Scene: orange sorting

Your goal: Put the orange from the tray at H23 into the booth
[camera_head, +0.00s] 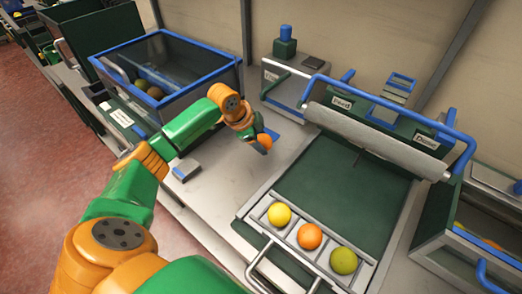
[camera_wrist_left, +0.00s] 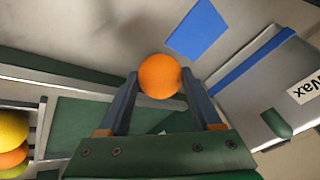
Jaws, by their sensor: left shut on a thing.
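My left gripper (camera_head: 258,131) is shut on an orange (camera_head: 265,141), held above the pale counter. In the left wrist view the orange (camera_wrist_left: 160,76) sits between the two fingertips of my left gripper (camera_wrist_left: 159,88). A three-slot tray (camera_head: 278,236) at the front holds a yellow fruit (camera_head: 279,214), another orange (camera_head: 310,236) and a green fruit (camera_head: 343,260). A grey box labelled "Wax" (camera_wrist_left: 262,85) is at the right in the left wrist view; I cannot tell whether it is the booth. No H23 label is legible. My right gripper is not in view.
A blue-rimmed glass bin (camera_head: 170,80) with several fruits stands behind my left arm. A green panel (camera_head: 345,190) with a blue-handled cover (camera_head: 385,140) is at the right. Another bin (camera_head: 460,240) stands far right.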

